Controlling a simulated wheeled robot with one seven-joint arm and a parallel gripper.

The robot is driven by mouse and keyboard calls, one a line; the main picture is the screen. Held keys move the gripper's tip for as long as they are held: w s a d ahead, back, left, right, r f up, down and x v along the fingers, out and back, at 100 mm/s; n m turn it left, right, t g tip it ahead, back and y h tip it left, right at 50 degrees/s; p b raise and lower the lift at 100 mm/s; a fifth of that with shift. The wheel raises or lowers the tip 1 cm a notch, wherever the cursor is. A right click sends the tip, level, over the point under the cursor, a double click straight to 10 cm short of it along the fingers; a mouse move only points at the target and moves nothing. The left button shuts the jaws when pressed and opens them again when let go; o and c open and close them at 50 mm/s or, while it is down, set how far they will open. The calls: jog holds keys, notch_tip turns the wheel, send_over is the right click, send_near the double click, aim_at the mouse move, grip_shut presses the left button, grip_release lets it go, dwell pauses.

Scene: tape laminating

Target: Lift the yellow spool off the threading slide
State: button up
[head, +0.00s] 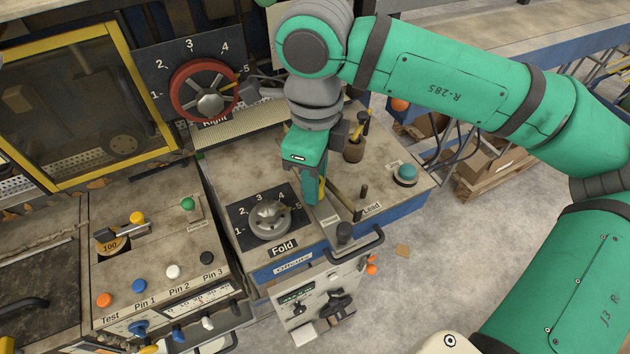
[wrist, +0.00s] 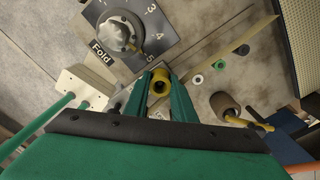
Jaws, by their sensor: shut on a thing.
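The yellow spool (wrist: 161,80) sits between the green fingers of my gripper (wrist: 160,88) in the wrist view, its dark centre hole facing the camera. In the head view only a yellow sliver of the spool (head: 322,187) shows beside my gripper (head: 311,194), which points down over the bench and is shut on it. The threading slide (head: 328,214) is a pale metal strip just below the fingertips, partly hidden by them. I cannot tell whether the spool still touches the slide.
The Fold dial (head: 269,219) stands close left of my gripper. A small post (head: 364,192), a teal button (head: 405,174) and a brown cup (head: 353,152) with tools stand to the right. White (wrist: 197,79) and green rings (wrist: 219,66) lie nearby.

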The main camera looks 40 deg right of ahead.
jog(key=shift+r, duration=0.3)
notch_tip(320, 180, up, 2)
jog(key=shift+r, duration=0.1)
jog(key=s+a+r, duration=0.8)
jog(key=a+r, duration=0.2)
jog(key=a, duration=0.1)
jog(key=shift+s, duration=0.4)
